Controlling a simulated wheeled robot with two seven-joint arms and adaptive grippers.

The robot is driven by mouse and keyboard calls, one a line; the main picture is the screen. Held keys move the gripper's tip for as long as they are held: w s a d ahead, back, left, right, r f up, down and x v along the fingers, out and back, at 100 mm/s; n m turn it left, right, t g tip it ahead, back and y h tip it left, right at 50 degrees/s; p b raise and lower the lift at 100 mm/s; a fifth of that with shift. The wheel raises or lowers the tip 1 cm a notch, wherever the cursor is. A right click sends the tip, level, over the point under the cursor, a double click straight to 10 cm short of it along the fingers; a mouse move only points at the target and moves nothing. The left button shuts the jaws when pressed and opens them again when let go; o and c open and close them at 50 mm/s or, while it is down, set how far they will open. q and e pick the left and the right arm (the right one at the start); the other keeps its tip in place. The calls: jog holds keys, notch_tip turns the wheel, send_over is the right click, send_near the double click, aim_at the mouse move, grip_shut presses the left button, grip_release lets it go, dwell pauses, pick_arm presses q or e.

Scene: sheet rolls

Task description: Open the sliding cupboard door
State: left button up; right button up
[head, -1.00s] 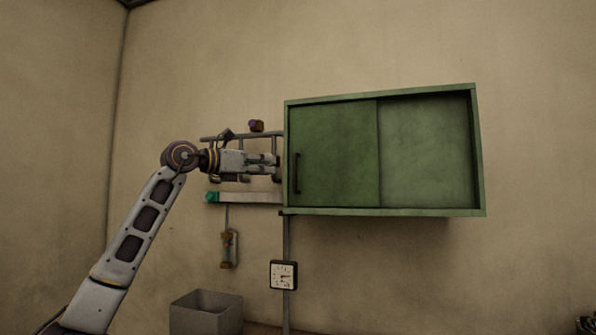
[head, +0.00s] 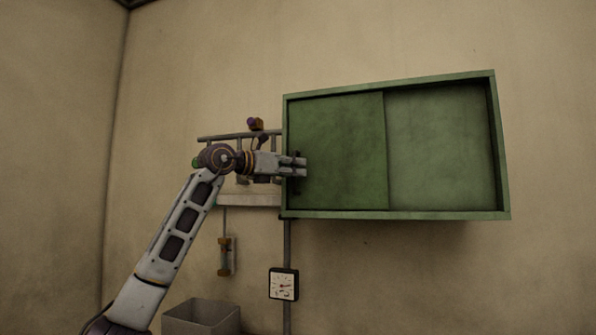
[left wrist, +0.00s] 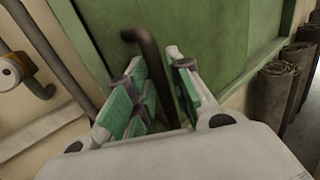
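The green wall cupboard (head: 400,215) hangs in the middle of the head view. Its darker sliding door (head: 345,150) covers the left part; a lighter green recessed surface (head: 440,145) shows to the right. The dark upright door handle (left wrist: 150,55) is near the door's left edge, mostly hidden behind my left gripper (head: 304,167) in the head view. In the left wrist view, my left gripper (left wrist: 156,60) has its green-padded fingers apart on either side of the handle, with a gap still showing. My right gripper is out of view.
A grey rail rack (head: 225,137) and a pale shelf (head: 250,200) are on the wall left of the cupboard. Brown sheet rolls (left wrist: 275,90) stand at the right in the left wrist view.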

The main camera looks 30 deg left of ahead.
pick_arm(q)
jog(key=shift+s+r, duration=0.1)
grip_shut()
jog(key=shift+d, duration=0.5)
jog(key=p, duration=0.3)
send_near(357, 166)
jog(key=x, duration=0.5)
jog(key=w+d, duration=0.1)
jog(key=d, duration=0.2)
jog(key=w+d, duration=0.1)
jog(key=d, duration=0.3)
jog(key=w+d, duration=0.1)
jog(key=d, duration=0.3)
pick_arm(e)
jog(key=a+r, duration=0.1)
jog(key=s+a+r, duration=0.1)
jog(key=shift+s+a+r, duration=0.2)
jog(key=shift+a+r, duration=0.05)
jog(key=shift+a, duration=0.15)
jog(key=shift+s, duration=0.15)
